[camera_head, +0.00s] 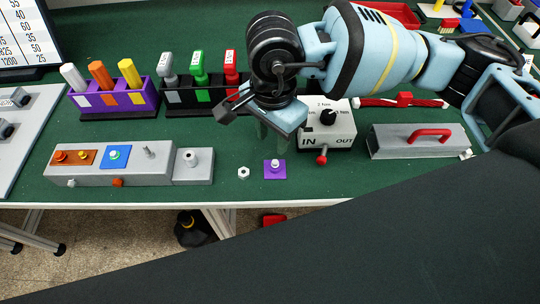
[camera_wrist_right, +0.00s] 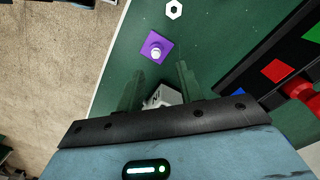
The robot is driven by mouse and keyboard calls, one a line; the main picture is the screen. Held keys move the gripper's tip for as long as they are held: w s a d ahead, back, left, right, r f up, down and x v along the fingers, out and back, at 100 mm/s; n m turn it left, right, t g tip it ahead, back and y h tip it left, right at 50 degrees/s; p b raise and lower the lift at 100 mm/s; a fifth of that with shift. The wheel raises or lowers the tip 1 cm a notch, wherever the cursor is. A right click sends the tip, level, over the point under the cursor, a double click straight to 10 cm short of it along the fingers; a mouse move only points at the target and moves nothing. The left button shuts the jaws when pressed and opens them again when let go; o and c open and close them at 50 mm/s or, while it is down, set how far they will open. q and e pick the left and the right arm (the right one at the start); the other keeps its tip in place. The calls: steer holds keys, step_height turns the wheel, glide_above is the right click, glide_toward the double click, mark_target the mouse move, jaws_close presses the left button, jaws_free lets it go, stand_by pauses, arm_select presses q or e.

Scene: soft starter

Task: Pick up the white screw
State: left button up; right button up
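A small white screw (camera_head: 275,164) stands on a purple square pad (camera_head: 281,174) on the green mat. It also shows in the right wrist view (camera_wrist_right: 156,52), on the purple pad (camera_wrist_right: 147,43). My right gripper (camera_head: 272,136) is above and behind the pad in the head view, to the left of the IN/OUT box. In the right wrist view its two fingers (camera_wrist_right: 158,80) are spread apart, with nothing between them. The screw lies beyond the fingertips, apart from them. My left gripper is not in view.
A white hex nut (camera_head: 244,172) lies left of the pad. A grey block with fittings (camera_head: 110,173) is further left. The IN/OUT box (camera_head: 343,139) with a red lever stands close on the right. Holders with coloured handles (camera_head: 118,102) stand behind. The table's front edge is near.

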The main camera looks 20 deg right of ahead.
mark_target(275, 162)
steer(key=shift+s+d+f+p, duration=0.1)
steer(key=shift+f+p, duration=0.05)
steer(key=shift+f, duration=1.15)
steer(key=shift+s+d+f+p, duration=0.1)
steer(key=shift+s+f, duration=0.05)
steer(key=shift+f, duration=1.1)
steer(key=shift+s+d+f+p, duration=0.1)
steer(key=shift+f+p, duration=0.05)
steer(key=shift+f, duration=1.15)
steer(key=shift+c, duration=0.5)
jaws_close()
